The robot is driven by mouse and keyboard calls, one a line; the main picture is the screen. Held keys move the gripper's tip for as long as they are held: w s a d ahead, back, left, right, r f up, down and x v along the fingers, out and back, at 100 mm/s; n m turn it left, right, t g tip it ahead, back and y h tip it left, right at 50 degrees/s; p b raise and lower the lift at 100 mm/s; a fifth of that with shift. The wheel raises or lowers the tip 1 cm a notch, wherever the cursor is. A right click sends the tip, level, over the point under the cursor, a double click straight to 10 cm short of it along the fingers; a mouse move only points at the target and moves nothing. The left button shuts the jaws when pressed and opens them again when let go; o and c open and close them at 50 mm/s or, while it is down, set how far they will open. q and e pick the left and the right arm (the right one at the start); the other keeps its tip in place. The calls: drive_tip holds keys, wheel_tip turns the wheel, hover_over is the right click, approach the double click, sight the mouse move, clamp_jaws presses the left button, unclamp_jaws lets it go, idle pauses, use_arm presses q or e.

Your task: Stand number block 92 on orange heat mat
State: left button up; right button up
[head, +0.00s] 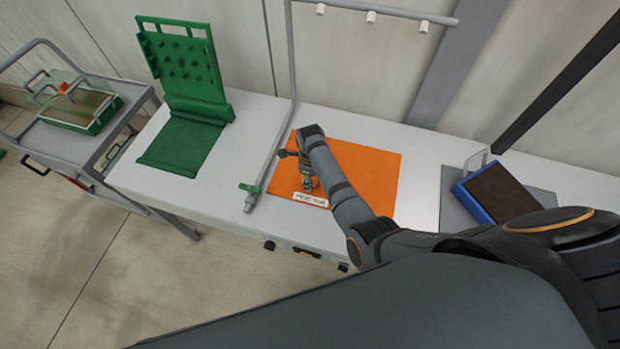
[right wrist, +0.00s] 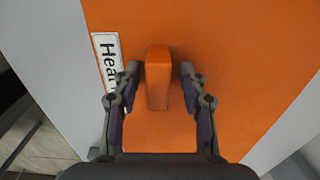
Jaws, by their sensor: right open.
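The orange heat mat (head: 370,172) lies flat on the white bench, and it fills most of the right wrist view (right wrist: 240,60). A white label (head: 311,199) is at its front edge; in the right wrist view the start of "Heat" is readable on it (right wrist: 106,62). An orange block (right wrist: 158,88) appears to stand on the mat between the fingers of my right gripper (right wrist: 160,70). The fingers are open, with a gap on both sides of the block. No number shows on it. In the head view my right gripper (head: 307,184) is low over the mat, hiding the block. My left gripper is out of view.
A green mat and pegged panel (head: 185,65) stand at the left of the bench. A grey pipe (head: 292,60) rises beside the orange mat. A blue framed tray (head: 475,204) is at the right. A cart (head: 60,140) stands far left.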

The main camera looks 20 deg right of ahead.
drive_tip(key=shift+a+r, duration=0.1)
drive_tip(key=shift+r, duration=0.15)
wheel_tip(320, 180, up, 10)
drive_tip(key=p, duration=0.8)
drive_tip(key=shift+p, duration=0.4)
drive_tip(key=shift+r+b, duration=0.35)
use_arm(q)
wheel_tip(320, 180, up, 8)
use_arm(e)
drive_tip(key=shift+r, duration=0.65)
